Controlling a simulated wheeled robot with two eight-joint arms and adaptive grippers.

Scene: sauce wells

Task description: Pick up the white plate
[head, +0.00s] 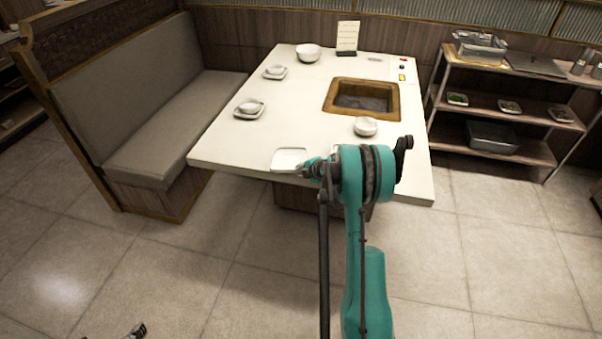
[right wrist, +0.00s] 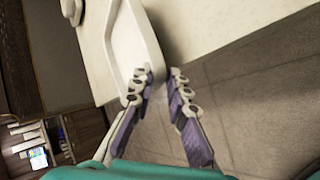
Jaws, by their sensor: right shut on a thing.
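The white plate (head: 289,159) is a small squarish dish at the table's front edge in the head view. It also shows in the right wrist view (right wrist: 128,42), with its rim running between my fingertips. My right gripper (head: 312,169) is shut on the plate's near right edge; its fingers show in the right wrist view (right wrist: 161,78), one on each side of the rim. I cannot tell whether the plate touches the table or is slightly above it. Only the tip of my left gripper (head: 137,331) shows at the bottom left, away from the table.
The white table (head: 225,140) holds a round bowl (head: 365,127) near the plate, a sunken grill (head: 361,97), stacked dishes (head: 249,108) at left and a bowl (head: 308,53) behind. A bench (head: 175,105) stands left, a shelf rack (head: 510,105) right. The front floor is clear.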

